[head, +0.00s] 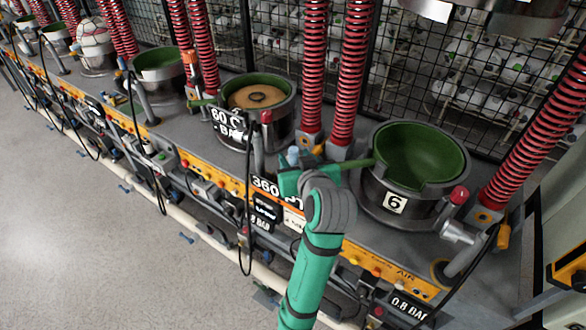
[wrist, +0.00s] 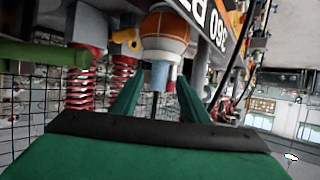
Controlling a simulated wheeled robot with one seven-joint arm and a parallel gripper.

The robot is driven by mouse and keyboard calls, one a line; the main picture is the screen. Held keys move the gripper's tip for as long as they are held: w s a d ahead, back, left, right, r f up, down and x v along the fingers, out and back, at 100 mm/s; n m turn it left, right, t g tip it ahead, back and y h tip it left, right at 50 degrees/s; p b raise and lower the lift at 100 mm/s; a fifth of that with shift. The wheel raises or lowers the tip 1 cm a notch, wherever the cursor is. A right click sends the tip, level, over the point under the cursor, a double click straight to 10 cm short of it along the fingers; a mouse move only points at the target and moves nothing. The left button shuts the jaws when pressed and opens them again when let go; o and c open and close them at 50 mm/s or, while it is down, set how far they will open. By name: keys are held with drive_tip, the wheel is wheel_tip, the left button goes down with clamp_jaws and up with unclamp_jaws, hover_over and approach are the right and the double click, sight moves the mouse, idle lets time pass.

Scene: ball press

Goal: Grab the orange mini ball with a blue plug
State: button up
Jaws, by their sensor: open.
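In the wrist view, the orange mini ball (wrist: 165,35) has orange and white panels. Its grey-blue plug (wrist: 159,77) points toward the camera and appears between my two teal fingers. My gripper (wrist: 159,85) is open, with a finger on each side of the plug; I cannot tell how deep the plug sits between them. In the head view, my gripper (head: 292,181) is at the bench edge, left of the green-lined mould marked 6. A small light-blue piece shows just beyond it, probably the plug (head: 293,154). The ball is not clearly visible there.
The mould marked 6 (head: 420,155) stands close on the right. Another mould (head: 257,97) holds a tan disc on the left. Red spring-like hoses (head: 349,70) rise behind my gripper. A black mesh fence (head: 450,60) stands behind. The floor (head: 80,220) in front is open.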

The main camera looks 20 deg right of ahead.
drive_tip(key=shift+x, duration=3.55)
drive_tip(key=shift+s+d+f, duration=0.1)
clamp_jaws()
